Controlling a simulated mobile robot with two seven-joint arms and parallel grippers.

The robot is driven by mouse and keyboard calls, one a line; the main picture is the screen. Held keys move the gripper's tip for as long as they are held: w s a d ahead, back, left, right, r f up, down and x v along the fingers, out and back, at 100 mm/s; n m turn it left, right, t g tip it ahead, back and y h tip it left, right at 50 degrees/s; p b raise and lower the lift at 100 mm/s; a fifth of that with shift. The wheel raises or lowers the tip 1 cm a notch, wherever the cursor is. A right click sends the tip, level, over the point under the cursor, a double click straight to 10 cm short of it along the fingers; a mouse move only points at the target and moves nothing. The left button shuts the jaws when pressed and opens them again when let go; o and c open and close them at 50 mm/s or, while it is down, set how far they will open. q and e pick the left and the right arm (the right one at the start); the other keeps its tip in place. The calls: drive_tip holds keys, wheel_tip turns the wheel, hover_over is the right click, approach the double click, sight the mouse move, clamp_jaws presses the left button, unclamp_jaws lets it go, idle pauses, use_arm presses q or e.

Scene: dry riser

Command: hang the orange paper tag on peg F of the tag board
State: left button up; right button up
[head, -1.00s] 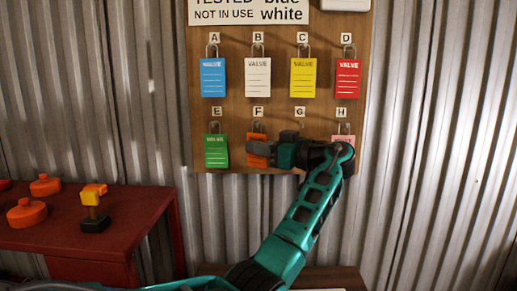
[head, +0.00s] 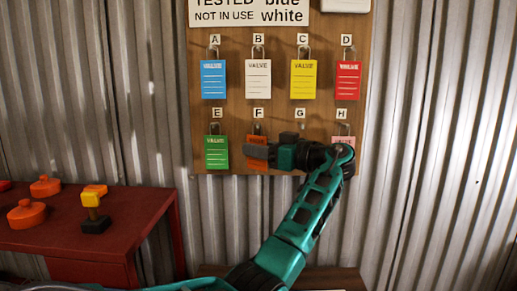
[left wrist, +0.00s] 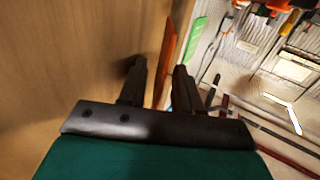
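The orange paper tag (head: 257,164) hangs below the F label on the tag board (head: 225,125), with its loop at peg F (head: 258,129). My left gripper (head: 258,151) reaches in from the right, across the middle of the tag, and hides part of it. In the left wrist view, the tag (left wrist: 168,48) stands edge-on between the two fingers (left wrist: 162,75). The fingers are apart, with gaps beside the tag, and one finger is on the board side. My right gripper is not in view.
A green tag (head: 216,153) hangs at E, close left of the gripper. A pink tag (head: 343,141) at H is partly behind my left arm. Blue, white, yellow and red tags hang in the row above. A red table (head: 130,215) stands at the lower left.

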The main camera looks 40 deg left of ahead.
use_arm(q)
drive_tip(key=w+d, duration=0.2)
drive_tip(key=d, duration=1)
drive_tip(key=shift+w+d, duration=0.15)
drive_tip(key=shift+d, duration=0.2)
